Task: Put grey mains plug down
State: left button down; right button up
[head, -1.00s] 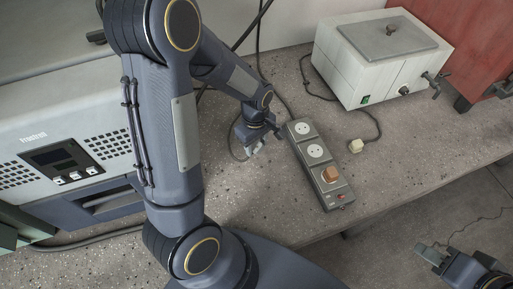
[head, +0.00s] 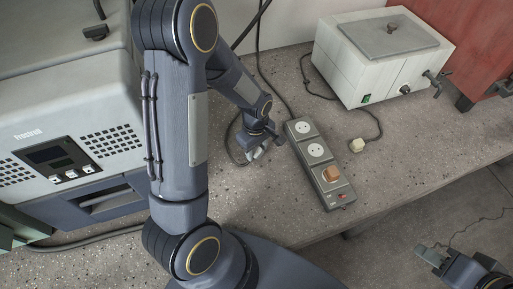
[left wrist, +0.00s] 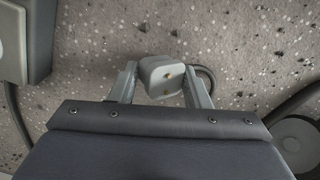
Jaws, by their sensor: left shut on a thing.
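My left gripper (head: 262,152) is shut on the grey mains plug, low over the bench just left of the power strip (head: 328,182). In the head view the plug is small and partly hidden by the gripper. I cannot tell whether it touches the bench. My right gripper (head: 429,254) is at the lower right, beyond the bench edge; its jaw opening is unclear.
A white lidded box (head: 381,62) stands behind, and a grey machine (head: 75,150) stands left. Speckled bench (head: 262,205) is bare in front of the left gripper.

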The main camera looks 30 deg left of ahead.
pick_arm(q)
jog(key=c, duration=1.1)
grip_release()
jog(key=shift+f, duration=0.25)
jog(key=shift+c, duration=0.2)
jog(key=o, duration=0.4)
jog(key=shift+f, duration=0.1)
notch_tip(320, 180, up, 12)
jog(key=r+p, duration=0.1)
jog(key=p, duration=0.1)
jog(key=shift+s+d+r+m+t+h, duration=0.65)
jog(key=shift+s+r+m+t, duration=0.3)
jog(key=shift+s+r+m, duration=1.45)
jog(key=shift+s+d+r+m+t+h, duration=0.7)
jog(key=shift+s+r+m, duration=0.85)
jog(key=shift+s, duration=1.7)
jog(key=shift+s+d+r+m+t+h, duration=0.45)
jog(key=shift+s+d+r+m+t, duration=0.65)
jog(key=shift+s+m, duration=1.5)
jog(key=shift+s+a+r+n+p, duration=0.2)
jog(key=shift+a+r+n+p, duration=0.1)
jog(key=shift+r, duration=0.2)
